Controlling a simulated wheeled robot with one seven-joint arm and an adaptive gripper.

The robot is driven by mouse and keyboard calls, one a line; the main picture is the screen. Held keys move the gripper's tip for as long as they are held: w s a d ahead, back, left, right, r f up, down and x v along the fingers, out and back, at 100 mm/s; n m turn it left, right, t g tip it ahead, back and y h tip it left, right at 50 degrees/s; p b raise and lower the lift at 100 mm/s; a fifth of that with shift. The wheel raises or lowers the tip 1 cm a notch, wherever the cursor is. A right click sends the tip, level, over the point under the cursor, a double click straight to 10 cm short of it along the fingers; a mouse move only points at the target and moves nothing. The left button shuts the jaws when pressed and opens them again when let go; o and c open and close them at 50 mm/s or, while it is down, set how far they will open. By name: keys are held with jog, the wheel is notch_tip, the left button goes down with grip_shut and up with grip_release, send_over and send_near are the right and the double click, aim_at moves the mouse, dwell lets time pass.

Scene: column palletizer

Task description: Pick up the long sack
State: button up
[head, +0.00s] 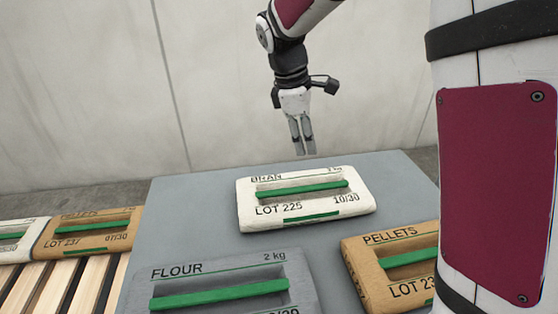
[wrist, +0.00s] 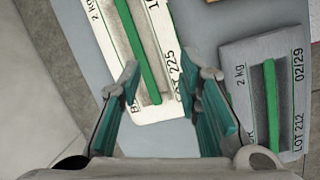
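A white BRAN sack (head: 300,212), the sack nearest my gripper, lies flat on a grey table with a green strap handle across its top. It also shows in the wrist view (wrist: 98,42). I cannot tell for sure which sack is the long one. My gripper (head: 304,152) hangs above and behind the BRAN sack, pointing down, apart from it. In the wrist view my gripper (wrist: 162,72) has its two teal-padded fingers spread with nothing between them, and the green handle lies beyond their tips.
A grey FLOUR sack (head: 170,282) and a brown PELLETS sack (head: 368,272) lie on the grey table (head: 190,210) nearer the camera. More sacks, including a brown one (head: 85,243), lie on wooden slats (head: 55,288) at left. A wall stands behind.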

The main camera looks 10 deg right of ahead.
jog(key=w+a+f+n+h+b, duration=0.15)
jog(key=w+f+n, duration=0.25)
jog(key=w+f, duration=0.4)
jog(key=b, duration=0.1)
send_over(302, 188)
jog(key=a, duration=0.2)
notch_tip(302, 188, down, 9)
jog(key=shift+s+d+f, duration=0.15)
jog(key=shift+f, duration=0.05)
jog(key=b+x, duration=0.1)
jog(key=x, duration=0.4)
grip_shut()
jog(key=shift+r, duration=0.1)
